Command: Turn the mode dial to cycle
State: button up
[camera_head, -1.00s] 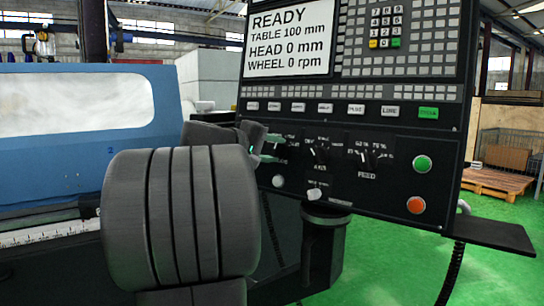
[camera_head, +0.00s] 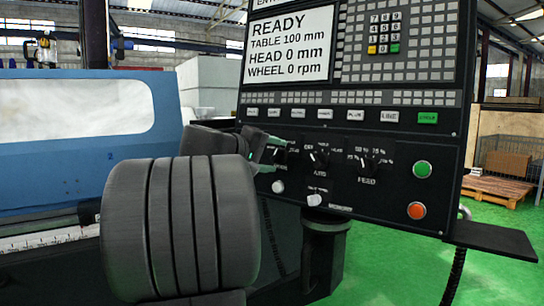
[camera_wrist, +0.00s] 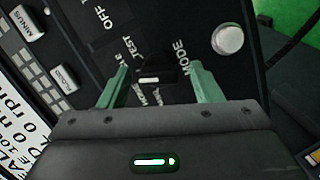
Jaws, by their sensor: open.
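The mode dial (camera_wrist: 157,72) is a black knob with a short white mark, beside the printed MODE label on the control panel. In the head view it (camera_head: 281,156) is partly hidden by my gripper. My gripper (camera_wrist: 158,68) is open, with one green finger on each side of the dial in the wrist view. A gap shows between each finger and the knob; whether either touches it I cannot tell. The labels OFF and TEST can be read near the dial. The other labels are partly covered, and I cannot tell the dial's setting.
The axis knob (camera_head: 319,157) and feed knob (camera_head: 369,160) sit right of the mode dial. A white button (camera_head: 278,187) is just below it. Green (camera_head: 422,169) and orange (camera_head: 416,211) buttons are at the panel's right. A dark shelf (camera_head: 492,239) juts out below.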

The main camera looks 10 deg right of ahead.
jog(key=p+v, duration=0.1)
jog(key=v, duration=1.3)
jog(key=shift+w+d, duration=0.1)
jog(key=shift+w, duration=0.05)
jog(key=b+x, duration=0.1)
jog(key=x, duration=1.2)
jog(key=shift+w+d, duration=0.15)
jog(key=shift+d, duration=0.15)
jog(key=shift+a, duration=0.1)
